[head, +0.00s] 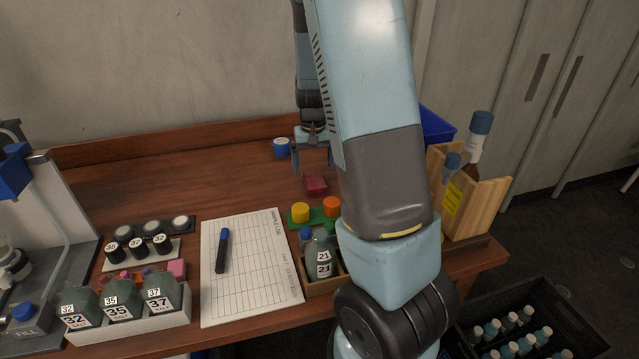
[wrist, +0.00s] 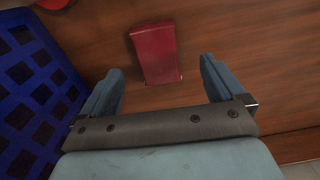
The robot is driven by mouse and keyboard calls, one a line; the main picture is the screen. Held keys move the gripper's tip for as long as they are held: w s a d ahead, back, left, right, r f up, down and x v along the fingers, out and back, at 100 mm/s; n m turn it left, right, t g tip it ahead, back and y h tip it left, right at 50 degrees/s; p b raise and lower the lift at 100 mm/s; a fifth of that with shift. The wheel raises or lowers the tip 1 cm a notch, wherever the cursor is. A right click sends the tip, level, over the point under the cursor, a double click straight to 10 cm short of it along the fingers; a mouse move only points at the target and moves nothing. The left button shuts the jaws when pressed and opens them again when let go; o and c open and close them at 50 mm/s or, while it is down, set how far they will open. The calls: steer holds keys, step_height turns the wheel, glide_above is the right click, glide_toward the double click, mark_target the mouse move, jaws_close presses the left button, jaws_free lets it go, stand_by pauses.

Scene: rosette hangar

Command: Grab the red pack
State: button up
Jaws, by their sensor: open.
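The red pack (head: 315,183) is a small dark red block lying on the brown wooden desk, left of my arm in the head view. In the wrist view the red pack (wrist: 154,53) lies just beyond the fingertips, roughly centred between them. My gripper (head: 312,160) hangs over the desk, its fingers pointing down close to the pack. In the wrist view my gripper (wrist: 162,78) has its two blue fingers spread wide, with nothing between them. The pack is apart from both fingers.
A green tray with yellow (head: 300,212) and orange (head: 331,206) caps lies in front of the pack. A blue-lidded jar (head: 281,147) stands behind left. A blue basket (wrist: 40,95) is left in the wrist view. A wooden bottle rack (head: 480,205) stands right. The desk's back left is clear.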

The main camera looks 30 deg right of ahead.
mark_target(315, 179)
steer(key=shift+w+d+f, duration=0.1)
steer(key=shift+d+f, duration=0.1)
steer(key=shift+f, duration=1.4)
steer(key=shift+w+d+f, duration=0.1)
steer(key=shift+d+f, duration=0.05)
steer(key=shift+f, duration=1.45)
steer(key=shift+c, duration=0.3)
steer(key=c, duration=1)
